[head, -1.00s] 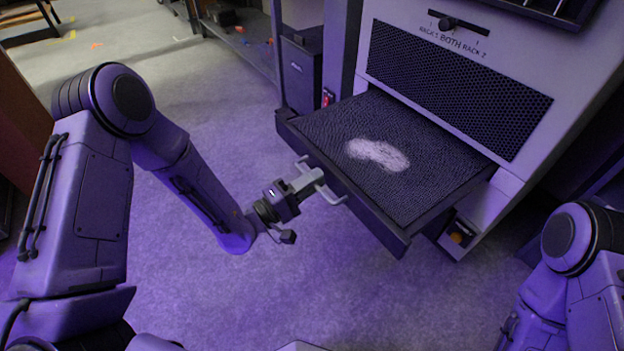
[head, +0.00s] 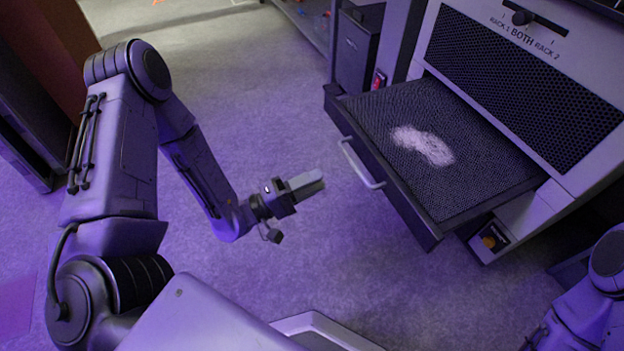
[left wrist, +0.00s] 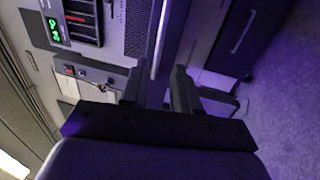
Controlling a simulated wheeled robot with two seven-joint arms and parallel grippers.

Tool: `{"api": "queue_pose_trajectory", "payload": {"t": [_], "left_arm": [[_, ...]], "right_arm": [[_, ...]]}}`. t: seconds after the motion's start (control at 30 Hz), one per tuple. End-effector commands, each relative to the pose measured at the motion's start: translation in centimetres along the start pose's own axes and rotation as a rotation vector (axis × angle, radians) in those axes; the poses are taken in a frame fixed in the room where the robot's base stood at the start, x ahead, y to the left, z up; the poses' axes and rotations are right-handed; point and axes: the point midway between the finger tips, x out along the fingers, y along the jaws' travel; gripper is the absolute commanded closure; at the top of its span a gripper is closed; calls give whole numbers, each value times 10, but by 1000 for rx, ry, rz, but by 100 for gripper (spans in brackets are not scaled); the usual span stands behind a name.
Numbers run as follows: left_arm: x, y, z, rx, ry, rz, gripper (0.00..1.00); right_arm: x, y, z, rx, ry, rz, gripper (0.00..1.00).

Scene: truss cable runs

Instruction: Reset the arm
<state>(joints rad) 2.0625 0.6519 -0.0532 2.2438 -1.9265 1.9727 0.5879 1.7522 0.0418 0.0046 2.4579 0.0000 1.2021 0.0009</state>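My left gripper (head: 308,184) hangs over the floor, left of the pulled-out drawer, empty and clear of the drawer's handle (head: 361,165). In the left wrist view its two dark fingers (left wrist: 158,90) stand apart with a gap between them, so it is open. My left arm (head: 200,165) is bent, its forearm reaching down and to the right. Part of my right arm (head: 590,295) shows at the lower right edge; its gripper is out of the picture.
The drawer (head: 470,195) sticks out from a grey cabinet (head: 525,215) and holds a dark mesh with a pale dusty patch (head: 422,145). Bare floor (head: 270,110) lies left of the drawer.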

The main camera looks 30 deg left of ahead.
Motion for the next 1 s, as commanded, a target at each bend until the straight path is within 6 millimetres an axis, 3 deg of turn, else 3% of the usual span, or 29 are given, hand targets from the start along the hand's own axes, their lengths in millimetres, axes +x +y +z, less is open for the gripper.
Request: {"api": "queue_pose_trajectory", "payload": {"t": [0.57,0.67,0.77,0.9,1.0], "left_arm": [[-2,-2,1,40,-7,-8,70],[-5,-21,-12,173,68,-122,70],[-16,-57,-27,314,170,-356,70],[-64,-118,-26,452,215,-789,70],[-109,-148,-15,500,199,-1066,70]], "right_arm": [[0,0,0,0,0,0,57],[0,0,0,0,0,0,57],[0,0,0,0,0,0,57],[0,0,0,0,0,0,57],[0,0,0,0,0,0,57]]}}
